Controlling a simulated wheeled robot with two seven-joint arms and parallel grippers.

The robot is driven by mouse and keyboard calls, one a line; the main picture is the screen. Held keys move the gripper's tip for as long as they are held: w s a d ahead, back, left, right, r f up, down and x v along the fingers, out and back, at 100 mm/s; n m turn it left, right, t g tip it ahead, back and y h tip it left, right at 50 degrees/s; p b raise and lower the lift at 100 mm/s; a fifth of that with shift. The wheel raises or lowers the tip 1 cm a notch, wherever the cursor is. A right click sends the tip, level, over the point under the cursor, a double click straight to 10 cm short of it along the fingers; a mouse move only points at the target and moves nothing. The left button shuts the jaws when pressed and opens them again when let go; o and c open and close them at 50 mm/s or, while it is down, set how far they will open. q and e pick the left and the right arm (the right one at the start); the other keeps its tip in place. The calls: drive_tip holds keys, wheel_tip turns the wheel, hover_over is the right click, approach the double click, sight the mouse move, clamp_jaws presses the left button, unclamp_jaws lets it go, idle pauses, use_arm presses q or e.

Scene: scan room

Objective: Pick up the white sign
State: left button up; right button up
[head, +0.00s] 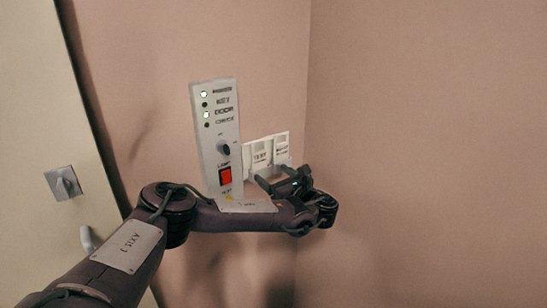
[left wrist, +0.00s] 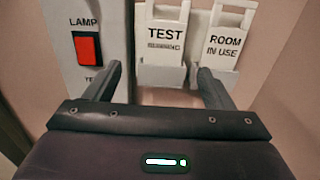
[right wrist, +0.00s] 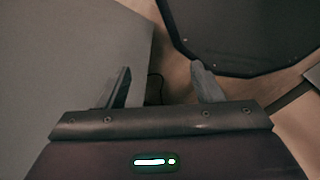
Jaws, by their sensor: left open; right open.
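Two white signs with cut-out handles hang side by side in white holders on the wall. In the left wrist view, the left sign (left wrist: 165,35) reads TEST and a smaller blurred word; the right sign (left wrist: 226,40) reads ROOM IN USE. In the head view they show as the left sign (head: 260,153) and right sign (head: 281,146). The task does not tell which one is meant. My left gripper (head: 283,177) is open and empty, just in front of and below them, its fingers apart from both. My right gripper (right wrist: 160,70) is open and empty, away from the signs.
A white control panel (head: 229,150) with indicator lights, a knob and a red lamp switch (head: 225,177) stands just left of the signs. A wall corner lies to their right. A pale door (head: 40,130) is at far left. Grey and dark surfaces lie near my right gripper.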

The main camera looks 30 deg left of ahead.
sight(260, 161)
use_arm(q)
drive_tip(key=p+x, duration=0.1)
drive_tip(key=x, duration=0.3)
drive_tip(key=p+x, duration=0.1)
drive_tip(key=x, duration=0.1)
drive_tip(key=shift+w+r+p, duration=0.3)
drive_tip(key=shift+r+p, duration=0.05)
drive_tip(key=shift+r, duration=0.05)
drive_tip(key=shift+w+a, duration=0.1)
drive_tip(key=shift+a, duration=0.25)
drive_tip(key=shift+f, duration=0.1)
drive_tip(key=c, duration=1.1)
drive_tip(key=shift+o, duration=0.2)
